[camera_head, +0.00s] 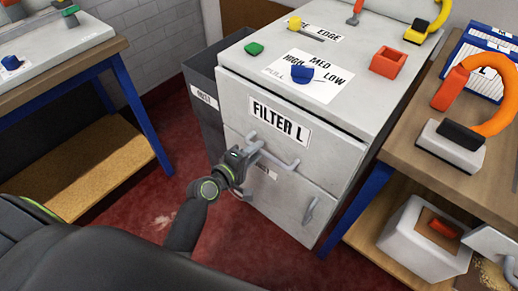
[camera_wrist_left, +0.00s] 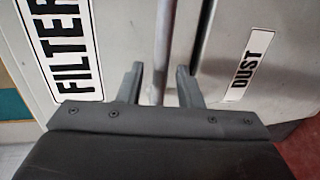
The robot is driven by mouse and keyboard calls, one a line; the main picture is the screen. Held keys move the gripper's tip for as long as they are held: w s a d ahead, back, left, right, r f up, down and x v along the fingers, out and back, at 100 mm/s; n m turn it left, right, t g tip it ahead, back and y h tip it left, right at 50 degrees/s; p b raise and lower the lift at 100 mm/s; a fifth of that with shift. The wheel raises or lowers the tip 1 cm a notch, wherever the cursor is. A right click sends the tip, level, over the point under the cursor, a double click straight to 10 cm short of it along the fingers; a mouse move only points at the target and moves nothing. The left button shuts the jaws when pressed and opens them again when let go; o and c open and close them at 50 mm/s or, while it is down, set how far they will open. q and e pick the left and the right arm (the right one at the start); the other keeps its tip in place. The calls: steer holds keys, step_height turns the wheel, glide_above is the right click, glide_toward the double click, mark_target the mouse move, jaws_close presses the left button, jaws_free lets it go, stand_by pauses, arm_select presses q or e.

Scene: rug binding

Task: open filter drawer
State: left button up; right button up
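The filter drawer (camera_head: 240,108) is the upper front of a light grey cabinet, labelled "FILTER L". It looks shut or nearly so. Its grey bar handle (camera_head: 284,161) runs across the front below the label. My left gripper (camera_head: 252,152) is at the left part of this handle. In the left wrist view the fingers of the left gripper (camera_wrist_left: 159,86) are apart, with the handle bar (camera_wrist_left: 162,45) between them and gaps on both sides. The "FILTER" label (camera_wrist_left: 62,45) shows beside them. My right gripper is not in view.
Below is a second front with a "DUST" label (camera_wrist_left: 246,65) and its own handle (camera_head: 309,210). A dark grey bin (camera_head: 207,105) stands left of the cabinet. A workbench (camera_head: 408,150) with an orange tool (camera_head: 490,72) adjoins at right. Red floor (camera_head: 150,205) is clear in front.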

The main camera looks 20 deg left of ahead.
arm_select(q)
steer(key=shift+x, duration=1.05)
jaws_close()
